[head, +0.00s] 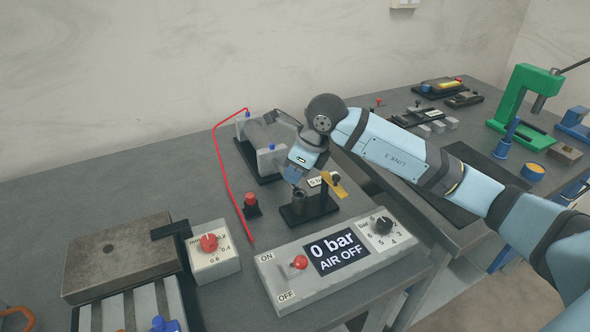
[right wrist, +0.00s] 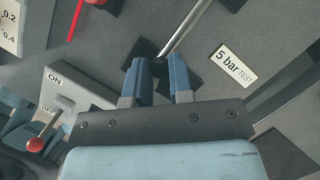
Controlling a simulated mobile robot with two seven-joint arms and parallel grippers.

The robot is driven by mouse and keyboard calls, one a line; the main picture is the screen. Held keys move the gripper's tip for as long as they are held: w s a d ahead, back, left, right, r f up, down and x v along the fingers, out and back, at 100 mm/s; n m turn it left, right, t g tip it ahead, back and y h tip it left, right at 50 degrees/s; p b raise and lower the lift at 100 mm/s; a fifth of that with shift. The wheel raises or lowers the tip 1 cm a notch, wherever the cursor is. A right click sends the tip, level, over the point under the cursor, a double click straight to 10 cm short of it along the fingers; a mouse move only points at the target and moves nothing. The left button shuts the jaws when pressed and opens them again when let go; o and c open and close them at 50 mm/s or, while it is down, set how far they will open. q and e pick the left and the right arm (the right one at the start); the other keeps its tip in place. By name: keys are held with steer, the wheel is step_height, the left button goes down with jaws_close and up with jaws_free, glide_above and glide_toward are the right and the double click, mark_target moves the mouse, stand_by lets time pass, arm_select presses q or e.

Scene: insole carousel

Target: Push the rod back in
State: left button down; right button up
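The cylinder (head: 258,135) with grey end blocks lies on a black base near the wall in the head view, partly behind my right gripper. Its silver rod (right wrist: 187,27) shows in the right wrist view, running from the top edge down to a dark end piece (right wrist: 159,66). My right gripper (right wrist: 160,68) is open, and its two blue fingers stand either side of that dark end piece. I cannot tell whether they touch it. In the head view the right gripper (head: 290,178) points down in front of the cylinder and hides the rod. My left gripper is not in view.
The control box (head: 290,292) reads 0 bar, AIR OFF. A black stand (head: 310,211) with a yellow flag (head: 337,187) and a red button (head: 250,199) are close to the gripper. A red hose (head: 222,160) runs left of the cylinder. A grey slab (head: 120,260) lies at left.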

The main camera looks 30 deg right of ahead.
jaws_close()
steer(key=shift+w+d+b, duration=0.1)
steer(key=shift+w+b, duration=0.2)
steer(key=shift+w, duration=1.9)
steer(key=o, duration=0.6)
jaws_free()
steer(key=shift+s, duration=0.1)
steer(key=shift+r, duration=0.15)
steer(key=p+v, duration=0.1)
steer(key=v, duration=1.2)
steer(key=shift+r, duration=0.3)
steer(key=shift+s+d, duration=0.1)
